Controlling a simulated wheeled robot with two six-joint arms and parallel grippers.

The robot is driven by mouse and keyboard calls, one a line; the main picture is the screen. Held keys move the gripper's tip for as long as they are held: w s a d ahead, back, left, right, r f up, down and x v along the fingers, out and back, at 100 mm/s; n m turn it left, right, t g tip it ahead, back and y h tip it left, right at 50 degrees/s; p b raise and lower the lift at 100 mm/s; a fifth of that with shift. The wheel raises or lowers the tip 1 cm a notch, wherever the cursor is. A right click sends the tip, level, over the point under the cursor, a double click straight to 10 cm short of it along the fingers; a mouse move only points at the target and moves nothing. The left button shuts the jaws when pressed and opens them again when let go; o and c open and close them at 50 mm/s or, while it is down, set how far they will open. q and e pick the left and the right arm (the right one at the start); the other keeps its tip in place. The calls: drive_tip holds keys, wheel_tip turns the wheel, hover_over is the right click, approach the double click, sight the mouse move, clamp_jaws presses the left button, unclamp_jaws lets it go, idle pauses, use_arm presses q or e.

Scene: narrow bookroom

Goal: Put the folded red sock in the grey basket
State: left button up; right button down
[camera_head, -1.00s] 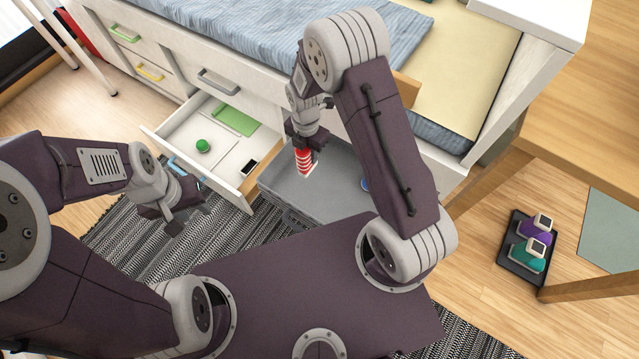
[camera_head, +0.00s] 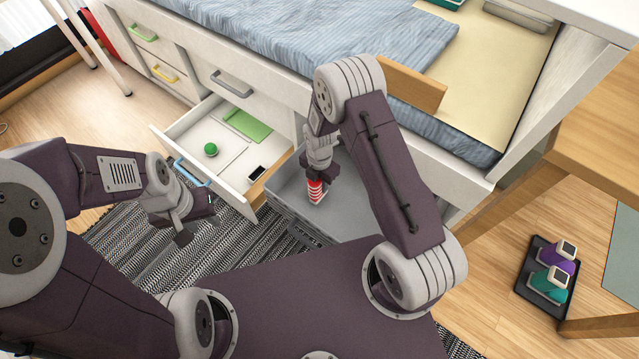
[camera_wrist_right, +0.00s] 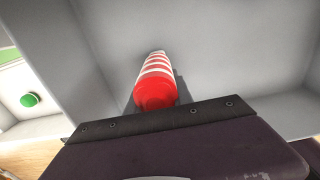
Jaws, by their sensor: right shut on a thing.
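The folded red sock (camera_head: 316,191), with white stripes, is in my right gripper (camera_head: 317,177), which is shut on it. The sock points down within the grey basket (camera_head: 283,188), whose walls show around it. In the right wrist view the sock (camera_wrist_right: 157,84) stands out beyond the dark gripper edge, with pale grey basket walls (camera_wrist_right: 225,45) around it. I cannot tell whether its lower end touches the basket floor. My right forearm hides the basket's right part. My left gripper (camera_head: 198,228) is empty and looks open, above the striped rug.
Left of the basket, an open white drawer (camera_head: 208,172) holds a green ball (camera_head: 211,150), a green folder (camera_head: 247,125) and a dark phone-like thing (camera_head: 256,173). The bed frame stands behind. A black tray (camera_head: 543,290) with purple and teal things lies at the right.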

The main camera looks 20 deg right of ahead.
drive_tip(key=shift+f, duration=0.15)
drive_tip(key=c, duration=1.1)
unclamp_jaws()
wheel_tip(320, 180, up, 11)
drive_tip(key=p, duration=0.5)
drive_tip(key=shift+p, duration=0.3)
drive_tip(key=shift+r, duration=0.7)
drive_tip(key=s+d+r+m, duration=0.1)
drive_tip(key=s+r+m, duration=0.3)
drive_tip(key=m, duration=0.4)
drive_tip(key=s+d+r+m, duration=0.2)
drive_tip(key=s+r+m, duration=0.2)
drive_tip(key=m, duration=0.5)
drive_tip(key=s+d+r+m+t, duration=0.1)
drive_tip(key=s+d+r+m, duration=0.1)
drive_tip(key=s+r+m, duration=0.3)
drive_tip(key=shift+s+d+m, duration=0.1)
drive_tip(key=shift+s+m, duration=0.05)
drive_tip(key=shift+m, duration=0.85)
drive_tip(key=shift+s+m, duration=0.15)
drive_tip(key=shift+m, duration=0.85)
